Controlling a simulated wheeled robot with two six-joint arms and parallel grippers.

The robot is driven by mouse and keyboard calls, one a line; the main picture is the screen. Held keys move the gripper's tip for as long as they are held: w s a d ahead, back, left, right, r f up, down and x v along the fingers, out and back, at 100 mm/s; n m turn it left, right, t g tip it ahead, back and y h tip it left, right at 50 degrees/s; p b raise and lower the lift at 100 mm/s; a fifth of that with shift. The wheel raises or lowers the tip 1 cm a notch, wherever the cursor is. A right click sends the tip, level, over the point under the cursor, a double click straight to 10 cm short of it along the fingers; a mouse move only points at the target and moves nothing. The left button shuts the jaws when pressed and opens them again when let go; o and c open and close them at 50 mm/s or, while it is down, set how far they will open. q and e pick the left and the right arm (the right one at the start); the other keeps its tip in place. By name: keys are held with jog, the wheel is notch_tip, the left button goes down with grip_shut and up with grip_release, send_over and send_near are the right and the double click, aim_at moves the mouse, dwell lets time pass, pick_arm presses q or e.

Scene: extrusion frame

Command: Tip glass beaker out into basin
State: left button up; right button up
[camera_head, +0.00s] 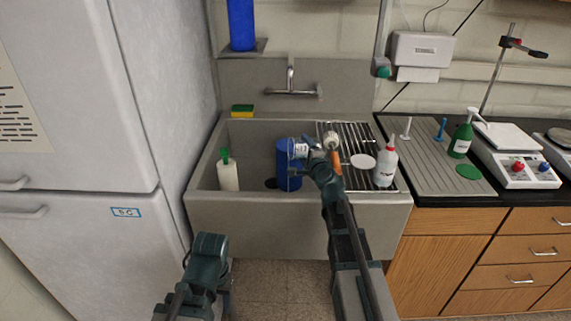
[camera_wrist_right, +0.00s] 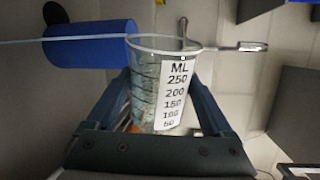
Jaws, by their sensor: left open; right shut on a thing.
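The glass beaker (camera_head: 298,148) is held in my right gripper (camera_head: 313,151) over the basin (camera_head: 208,168). It overlaps the blue cylinder in the head view. In the right wrist view the beaker (camera_wrist_right: 160,85) sits between the fingers, its volume scale facing the camera. A blue cylinder lies sideways in that view while the cylinders stand upright in the head view, so the beaker looks tipped well over. Its contents cannot be made out. My left gripper (camera_head: 187,258) is low at the left, in front of the basin, open and away from the beaker; its fingers are hard to make out.
The blue cylinder (camera_head: 284,168) and a white bottle with a green top (camera_head: 228,173) stand in the basin. A wire rack (camera_head: 356,137) covers its right part, with a wash bottle (camera_head: 386,163) on it. The tap (camera_head: 290,90) is on the back wall; a sponge (camera_head: 242,111) lies on the back rim.

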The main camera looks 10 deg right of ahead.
jog(key=shift+a+r+n+p, duration=0.2)
jog(key=shift+r+n+p, duration=0.15)
jog(key=shift+n, duration=0.15)
jog(key=shift+a+r+n+h, duration=0.3)
jog(key=shift+n, duration=0.3)
jog(key=shift+d+f, duration=0.15)
jog(key=shift+f, duration=0.1)
jog(key=m+b, duration=0.1)
jog(key=d+f+m, duration=0.1)
jog(key=m, duration=0.1)
jog(key=shift+d+f+b, duration=0.3)
jog(key=shift+b, duration=0.05)
jog(key=shift+r+y, duration=0.1)
jog(key=shift+y, duration=0.3)
